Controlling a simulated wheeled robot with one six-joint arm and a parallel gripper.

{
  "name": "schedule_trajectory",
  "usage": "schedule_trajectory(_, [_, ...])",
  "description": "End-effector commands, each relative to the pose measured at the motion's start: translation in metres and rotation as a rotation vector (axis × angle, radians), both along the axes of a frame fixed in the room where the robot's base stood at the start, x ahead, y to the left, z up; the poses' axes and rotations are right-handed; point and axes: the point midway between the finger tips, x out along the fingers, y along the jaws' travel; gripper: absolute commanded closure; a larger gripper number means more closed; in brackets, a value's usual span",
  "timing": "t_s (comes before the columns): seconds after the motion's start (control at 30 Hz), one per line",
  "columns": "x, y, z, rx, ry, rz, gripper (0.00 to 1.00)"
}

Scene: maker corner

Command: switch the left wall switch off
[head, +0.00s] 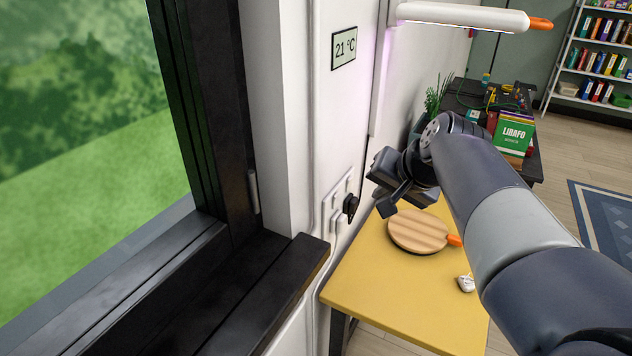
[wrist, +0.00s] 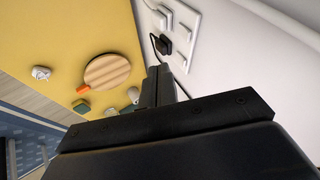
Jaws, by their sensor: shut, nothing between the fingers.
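A white wall plate (head: 341,186) with small white switches is on the wall just right of the window frame. In the wrist view the plate (wrist: 203,22) is at the top, with a white plug (wrist: 157,19) and a black plug (wrist: 162,45) on its left side. Small white rockers sit to the right of the plugs; their on or off position is too small to tell. The black plug (head: 350,206) partly covers the plate in the head view. My gripper (head: 387,209) is shut and empty, a little right of the plate and apart from it. Its fingers (wrist: 161,75) show below the black plug.
A yellow table (head: 385,305) below holds a round wooden board (head: 417,231) with an orange handle and a small white object (head: 465,283). The dark window sill (head: 265,295) juts out at left.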

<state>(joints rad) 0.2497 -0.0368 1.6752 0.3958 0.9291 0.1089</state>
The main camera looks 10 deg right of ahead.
Motion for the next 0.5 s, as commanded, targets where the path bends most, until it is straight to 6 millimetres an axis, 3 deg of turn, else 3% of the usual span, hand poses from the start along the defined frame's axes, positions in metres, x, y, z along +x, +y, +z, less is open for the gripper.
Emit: schedule_trajectory(0.5, [0.0017,0.0006,-0.0024,0.001,0.002,0.001,1.0])
